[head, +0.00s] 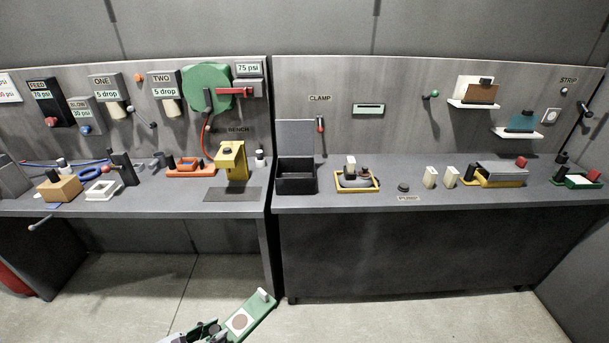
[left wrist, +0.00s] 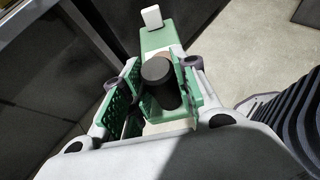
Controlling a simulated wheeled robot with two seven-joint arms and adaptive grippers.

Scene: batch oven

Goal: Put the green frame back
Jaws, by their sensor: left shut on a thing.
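The green frame (head: 262,309) is in my left gripper (head: 208,332), low in front of the benches at the bottom of the head view. It is a long green bar with a white upright peg at its far end and a pale patch with a brown disc. In the left wrist view the green frame (left wrist: 157,40) points away from me, and a dark cylinder stands between the fingers of my left gripper (left wrist: 160,88). The fingers hide part of the frame. My right gripper is not in view.
A green-based fixture (head: 578,182) with a red knob lies at the right bench end. A yellow frame (head: 357,187) and an open dark bin (head: 296,188) stand on the right bench (head: 430,198). An orange frame (head: 190,172) and yellow press (head: 231,160) stand on the left bench. The floor is clear.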

